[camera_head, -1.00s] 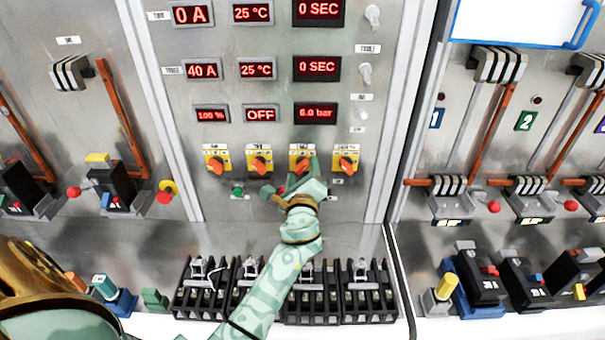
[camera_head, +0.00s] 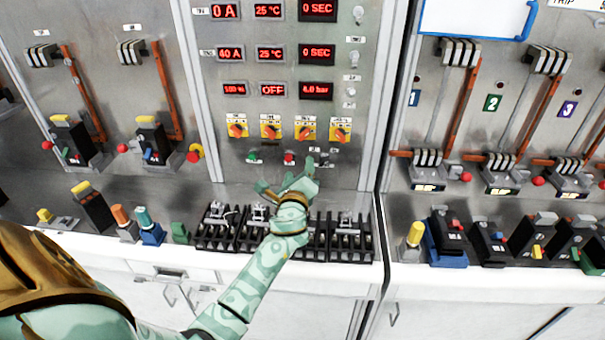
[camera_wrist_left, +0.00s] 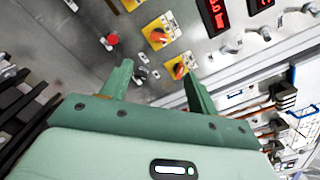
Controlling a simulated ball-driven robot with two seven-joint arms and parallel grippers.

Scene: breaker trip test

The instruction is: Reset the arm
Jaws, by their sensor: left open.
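My left arm comes in from the lower left in the head view. My left gripper (camera_head: 287,177) is open and empty in front of the lower part of the central panel (camera_head: 215,125). It sits below the row of yellow-backed rotary switches with orange knobs (camera_head: 305,133) and near the red push button (camera_head: 289,158). In the left wrist view its two green fingers (camera_wrist_left: 157,80) are spread apart with nothing between them. Beyond them show the red button (camera_wrist_left: 113,39) and an orange knob (camera_wrist_left: 180,70). My right gripper is not in view.
Black breaker blocks (camera_head: 345,240) stand on the ledge below the gripper. Red-lit displays (camera_head: 317,53) fill the upper panel. Copper-coloured lever bars (camera_head: 463,105) and coloured plug blocks (camera_head: 445,250) line the right side. A white cabinet front (camera_head: 450,310) lies below.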

